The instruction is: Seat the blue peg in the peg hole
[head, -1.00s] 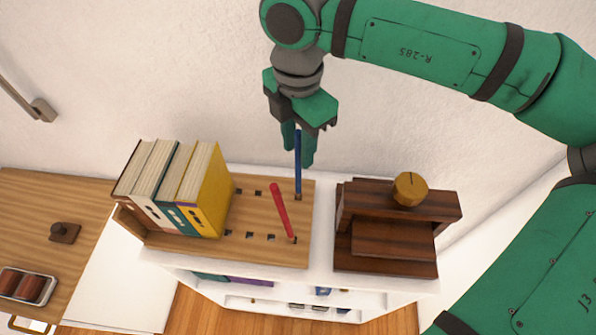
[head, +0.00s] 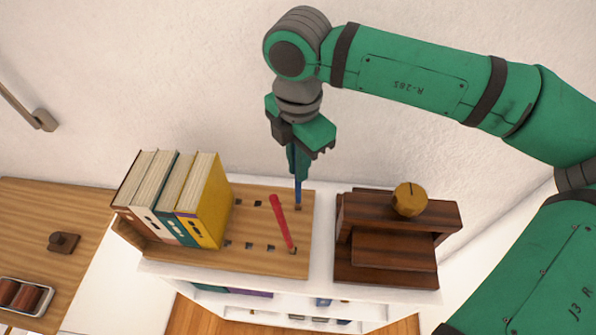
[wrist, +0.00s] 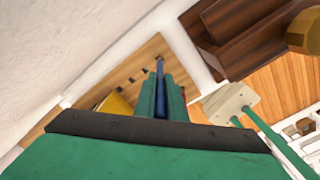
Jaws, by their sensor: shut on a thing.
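The blue peg (head: 298,192) stands about upright at the back right corner of the wooden board with square holes (head: 268,222). Its lower end meets the board at a dark hole; how deep it sits I cannot tell. My gripper (head: 298,172) is above that corner, pointing down, shut on the upper part of the peg. The wrist view shows the peg (wrist: 160,75) between the two green fingers (wrist: 162,98). The fingers hide much of the peg's upper part.
A red peg (head: 281,222) leans in a front right hole, close to the blue one. Several books (head: 175,200) stand at the board's left end. A dark wooden stand with a brass knob (head: 409,199) is to the right. The wall is close behind.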

